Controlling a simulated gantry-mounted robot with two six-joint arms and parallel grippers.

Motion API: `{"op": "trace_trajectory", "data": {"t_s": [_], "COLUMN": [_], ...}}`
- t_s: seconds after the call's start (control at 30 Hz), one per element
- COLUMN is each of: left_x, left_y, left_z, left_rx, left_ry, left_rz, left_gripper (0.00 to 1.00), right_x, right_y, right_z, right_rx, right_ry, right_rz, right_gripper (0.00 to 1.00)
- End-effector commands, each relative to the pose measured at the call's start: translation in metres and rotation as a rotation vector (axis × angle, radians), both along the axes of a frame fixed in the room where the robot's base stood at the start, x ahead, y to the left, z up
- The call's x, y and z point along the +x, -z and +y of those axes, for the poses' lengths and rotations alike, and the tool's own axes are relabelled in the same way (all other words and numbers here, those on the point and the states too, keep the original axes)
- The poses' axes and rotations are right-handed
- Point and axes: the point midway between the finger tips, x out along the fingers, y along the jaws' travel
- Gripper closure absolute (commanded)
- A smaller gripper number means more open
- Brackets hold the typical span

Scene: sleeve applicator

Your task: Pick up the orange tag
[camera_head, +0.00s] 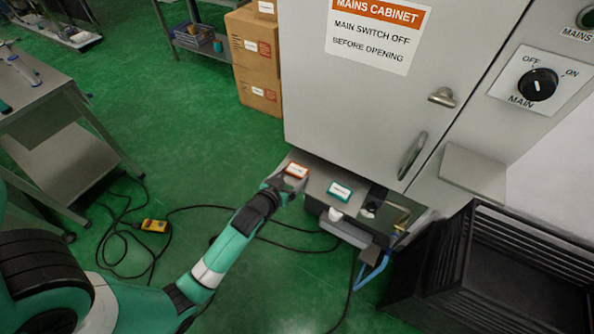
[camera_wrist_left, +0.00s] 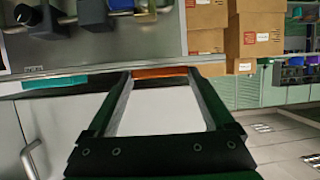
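The orange tag (camera_head: 296,170), with a white label, is at the left end of the grey shelf (camera_head: 318,178) under the mains cabinet. In the left wrist view it shows as a thin orange strip (camera_wrist_left: 160,72) at the tips of my left gripper. My left gripper (camera_head: 291,184) is at the tag, with its fingers spread to either side. I cannot tell whether they touch or clamp it. A pale panel fills the space between the fingers in the wrist view. My right gripper is in neither view.
A teal tag (camera_head: 340,192) lies on the shelf right of the orange one. The cabinet (camera_head: 350,110) rises behind. Black crates (camera_head: 500,270) stand at the right. Cables and a yellow control box (camera_head: 155,226) lie on the green floor.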

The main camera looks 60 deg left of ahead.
Motion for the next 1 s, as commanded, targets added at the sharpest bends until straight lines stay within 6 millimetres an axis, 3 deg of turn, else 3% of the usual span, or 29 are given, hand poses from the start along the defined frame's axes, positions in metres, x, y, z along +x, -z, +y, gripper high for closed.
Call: {"op": "trace_trajectory", "data": {"t_s": [0.03, 0.17, 0.47, 0.7, 0.87, 0.93, 1.0], "left_x": [0.000, 0.000, 0.000, 0.000, -0.002, -0.004, -0.006], "left_y": [0.000, 0.000, -0.004, -0.039, -0.077, -0.099, -0.106], "left_z": [0.000, 0.000, 0.000, 0.000, -0.033, -0.051, -0.076], "left_rx": [0.000, 0.000, 0.001, 0.001, 0.002, 0.002, 0.002], "left_ry": [0.000, 0.000, 0.000, -0.001, 0.009, 0.009, 0.014], "left_rz": [0.000, 0.000, -0.001, -0.003, -0.003, -0.004, 0.000], "left_gripper": [0.45, 0.67, 0.67, 0.67, 0.67, 0.67, 0.67], "right_x": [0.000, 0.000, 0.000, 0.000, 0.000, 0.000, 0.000], "right_y": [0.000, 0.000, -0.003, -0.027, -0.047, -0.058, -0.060], "right_z": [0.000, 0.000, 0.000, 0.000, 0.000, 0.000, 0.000], "right_rx": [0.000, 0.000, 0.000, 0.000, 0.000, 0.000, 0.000], "right_ry": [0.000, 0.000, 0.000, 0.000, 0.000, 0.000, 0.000], "right_rz": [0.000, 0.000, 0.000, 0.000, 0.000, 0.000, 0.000], "right_gripper": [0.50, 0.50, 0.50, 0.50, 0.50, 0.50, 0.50]}}
